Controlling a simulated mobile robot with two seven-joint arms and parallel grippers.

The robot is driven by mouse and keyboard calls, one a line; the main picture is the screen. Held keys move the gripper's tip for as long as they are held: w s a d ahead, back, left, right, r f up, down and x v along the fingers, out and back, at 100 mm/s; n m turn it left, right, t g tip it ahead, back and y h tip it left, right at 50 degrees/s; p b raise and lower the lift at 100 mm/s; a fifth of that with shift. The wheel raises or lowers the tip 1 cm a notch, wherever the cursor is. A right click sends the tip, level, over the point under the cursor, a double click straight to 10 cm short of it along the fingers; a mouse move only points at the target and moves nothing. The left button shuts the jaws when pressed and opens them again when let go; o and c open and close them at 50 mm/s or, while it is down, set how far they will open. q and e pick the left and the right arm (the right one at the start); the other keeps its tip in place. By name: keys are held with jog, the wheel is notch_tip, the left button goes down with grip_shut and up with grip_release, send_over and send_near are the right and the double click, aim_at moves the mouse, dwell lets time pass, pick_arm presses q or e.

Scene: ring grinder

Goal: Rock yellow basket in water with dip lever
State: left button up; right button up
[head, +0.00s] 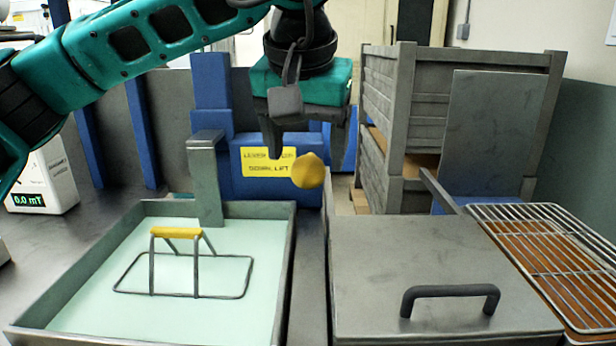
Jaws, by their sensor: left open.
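The yellow basket (198,290) is a wire frame with a yellow grip bar. It sits in the pale green liquid of the grey tank (290,215) at the lower left, its handle above the surface. The dip lever shows as a round orange-yellow knob (308,171) in front of the blue housing, beside the yellow lever label (268,162). My left gripper (306,146) is open, pointing down, its fingertips above and either side of the knob in the picture. Whether they touch it I cannot tell. The lever's shaft is hidden. My right gripper is out of view.
A grey lidded box (420,265) with a dark handle stands right of the tank. A wire rack (550,250) lies at the far right. Grey crates (400,110) stand behind. A meter (42,185) reading 0.0 mT is at the left. A grey post (207,180) rises at the tank's back.

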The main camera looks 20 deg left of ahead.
aim_at(307, 160)
pick_arm(q)
jog(key=x, duration=0.5)
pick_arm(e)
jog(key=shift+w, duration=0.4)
